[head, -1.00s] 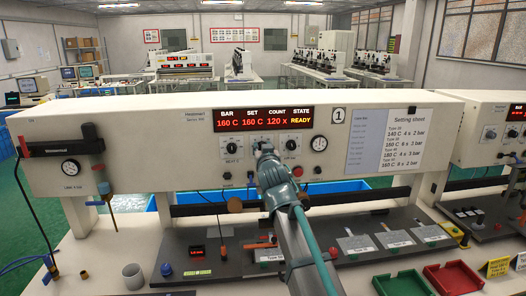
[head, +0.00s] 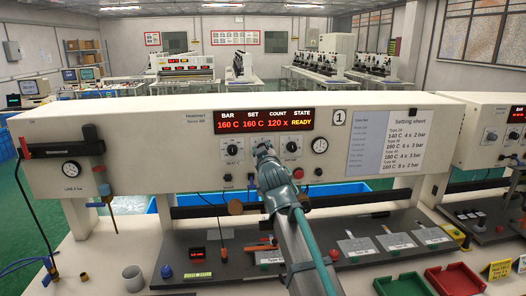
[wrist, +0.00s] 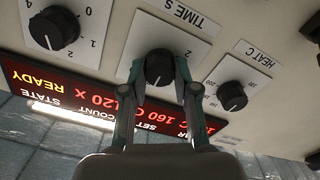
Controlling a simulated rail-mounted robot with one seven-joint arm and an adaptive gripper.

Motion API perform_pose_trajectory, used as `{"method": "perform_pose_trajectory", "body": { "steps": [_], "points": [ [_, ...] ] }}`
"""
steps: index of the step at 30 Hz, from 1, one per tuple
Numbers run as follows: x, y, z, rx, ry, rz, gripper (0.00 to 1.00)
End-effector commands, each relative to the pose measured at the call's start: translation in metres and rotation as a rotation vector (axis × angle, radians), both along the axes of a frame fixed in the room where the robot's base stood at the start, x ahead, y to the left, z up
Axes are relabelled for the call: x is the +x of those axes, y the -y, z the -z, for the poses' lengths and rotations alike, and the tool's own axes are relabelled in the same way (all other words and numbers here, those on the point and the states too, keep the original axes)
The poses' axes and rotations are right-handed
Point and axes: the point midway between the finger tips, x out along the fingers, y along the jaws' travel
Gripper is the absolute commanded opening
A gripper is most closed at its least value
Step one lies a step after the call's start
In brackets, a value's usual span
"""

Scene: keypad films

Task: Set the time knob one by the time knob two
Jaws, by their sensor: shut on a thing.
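Time knob one (wrist: 160,68) is a round black knob on a white plate marked TIME S, in the middle of the wrist view. My gripper (wrist: 159,78) is shut on it, with a finger on each side. In the head view my gripper (head: 263,147) is at the panel of press 1 and hides this knob. The knob's pointer is hard to read, with a 2 showing on its dial. At the right edge, the second press has black knobs (head: 491,135) and (head: 513,132). Their labels and settings are too small to read, so I cannot tell which is time knob two.
The heat knob (wrist: 232,96) and a knob with a 0 to 4 dial (wrist: 54,28) flank the time knob closely. The display (head: 263,120) reads 160 C, 160 C, 120 x, READY. A setting sheet (head: 403,137) is on the panel's right. Green (head: 403,284) and red (head: 455,277) trays lie below.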

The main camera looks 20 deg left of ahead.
Motion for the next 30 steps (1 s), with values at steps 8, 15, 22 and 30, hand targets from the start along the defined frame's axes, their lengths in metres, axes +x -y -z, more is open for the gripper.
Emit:
{"method": "perform_pose_trajectory", "body": {
  "steps": [8,15,22,30],
  "points": [
    [0.000,0.000,-0.001,0.002,0.001,-0.001,0.34],
    [0.000,0.000,0.000,0.002,0.000,0.000,0.55],
    [-0.001,0.001,0.000,0.002,-0.001,0.000,0.55],
    [-0.022,0.012,0.001,0.002,-0.001,0.000,0.55]
  ]
}}
